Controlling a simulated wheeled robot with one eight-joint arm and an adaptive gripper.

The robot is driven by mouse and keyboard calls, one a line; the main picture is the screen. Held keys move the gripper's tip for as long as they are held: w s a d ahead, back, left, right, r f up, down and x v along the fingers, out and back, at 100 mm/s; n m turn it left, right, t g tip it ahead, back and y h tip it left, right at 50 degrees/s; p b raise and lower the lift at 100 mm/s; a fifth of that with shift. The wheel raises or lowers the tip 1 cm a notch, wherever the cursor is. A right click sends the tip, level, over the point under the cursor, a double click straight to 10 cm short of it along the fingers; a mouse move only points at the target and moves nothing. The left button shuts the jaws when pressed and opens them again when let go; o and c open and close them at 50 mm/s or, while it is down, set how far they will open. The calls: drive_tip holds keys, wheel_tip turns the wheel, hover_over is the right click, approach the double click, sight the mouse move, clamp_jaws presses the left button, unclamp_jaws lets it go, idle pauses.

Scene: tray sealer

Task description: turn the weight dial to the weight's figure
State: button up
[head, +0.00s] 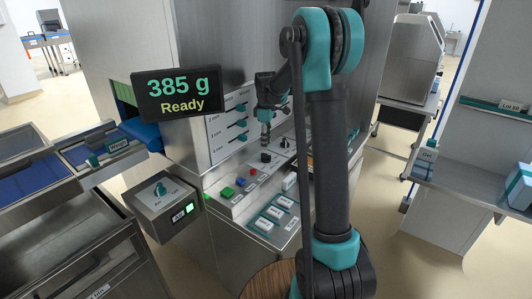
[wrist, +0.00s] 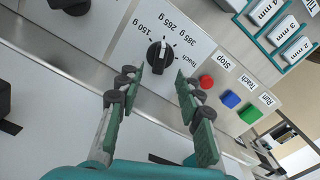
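The weight dial (wrist: 157,55) is a black knob on a pale panel, with figures 150 g, 265 g, 385 g and Teach around it. A white mark shows on its upper side in the wrist view; I cannot tell for sure which figure it points at. The dial also shows in the head view (head: 266,156), just below my gripper (head: 265,132). In the wrist view my gripper (wrist: 158,76) is open, its two green-padded fingers apart on either side of the dial's near end, with nothing held. The display (head: 180,94) reads 385 g, Ready.
Red, blue and green buttons, the red Stop button (wrist: 206,81) closest, sit beside the dial. A side box with a knob (head: 160,190) stands left of the panel.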

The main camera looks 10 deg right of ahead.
sight(266, 157)
drive_tip(key=shift+f, duration=2.75)
drive_tip(key=shift+c, duration=0.3)
clamp_jaws()
